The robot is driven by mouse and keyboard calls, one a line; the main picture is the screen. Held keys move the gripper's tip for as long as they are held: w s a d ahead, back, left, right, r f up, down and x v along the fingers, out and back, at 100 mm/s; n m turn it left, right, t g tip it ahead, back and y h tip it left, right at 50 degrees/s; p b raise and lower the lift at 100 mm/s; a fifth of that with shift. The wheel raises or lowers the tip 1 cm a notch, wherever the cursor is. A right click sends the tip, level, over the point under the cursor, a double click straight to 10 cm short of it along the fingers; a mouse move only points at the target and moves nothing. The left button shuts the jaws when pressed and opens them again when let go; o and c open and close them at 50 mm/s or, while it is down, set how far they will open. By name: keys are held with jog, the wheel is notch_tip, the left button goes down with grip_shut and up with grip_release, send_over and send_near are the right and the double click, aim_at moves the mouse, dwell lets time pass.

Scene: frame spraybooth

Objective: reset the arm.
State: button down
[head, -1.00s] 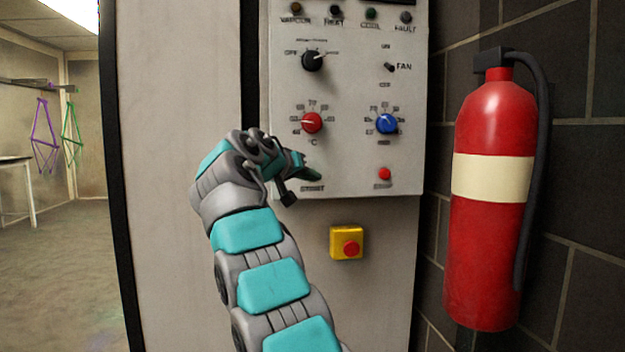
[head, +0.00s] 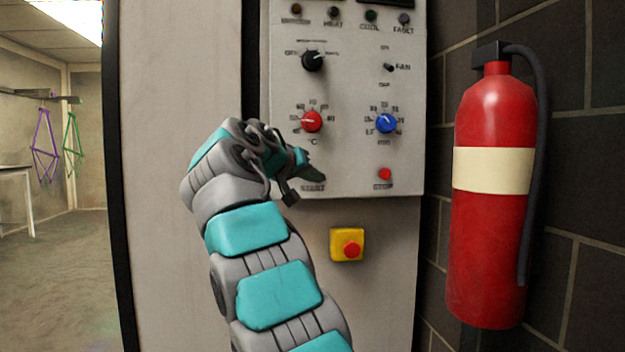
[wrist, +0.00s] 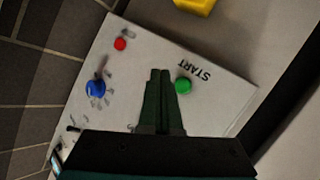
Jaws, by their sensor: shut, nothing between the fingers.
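My arm rises from the bottom of the head view, and my gripper (head: 308,182) is in front of the lower left part of the grey control panel (head: 350,165). In the wrist view my gripper (wrist: 160,74) has its two fingers together with nothing between them. The green START button (wrist: 183,86) shows just right of the fingertips in the wrist view. In the head view that button is hidden behind my gripper. I cannot tell whether the fingers touch the panel.
The panel carries a red knob (head: 312,121), a blue knob (head: 386,123), a black knob (head: 312,60) and a red stop button (head: 384,174). A yellow box with a red button (head: 347,245) sits below. A fire extinguisher (head: 492,200) hangs on the right wall. Open floor (head: 70,270) lies left.

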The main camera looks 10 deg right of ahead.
dwell(0.4)
jog(key=s+d+f+n+g+y+p, duration=0.1)
jog(key=s+d+f+n+g+y, duration=0.2)
jog(key=s+f, duration=0.65)
jog(key=s+d+f+g+y+p, duration=0.1)
jog(key=s+d+f+g+p, duration=0.3)
jog(key=s+f, duration=0.6)
jog(key=s+a+f+g+y, duration=0.1)
jog(key=s+a+f+y, duration=0.1)
jog(key=s+f, duration=0.5)
jog(key=s+a+f+g+y, duration=0.2)
jog(key=s+f, duration=0.5)
jog(key=s, duration=0.8)
jog(key=s+a+f+g+y, duration=0.2)
jog(key=s+f, duration=0.5)
jog(key=s, duration=0.4)
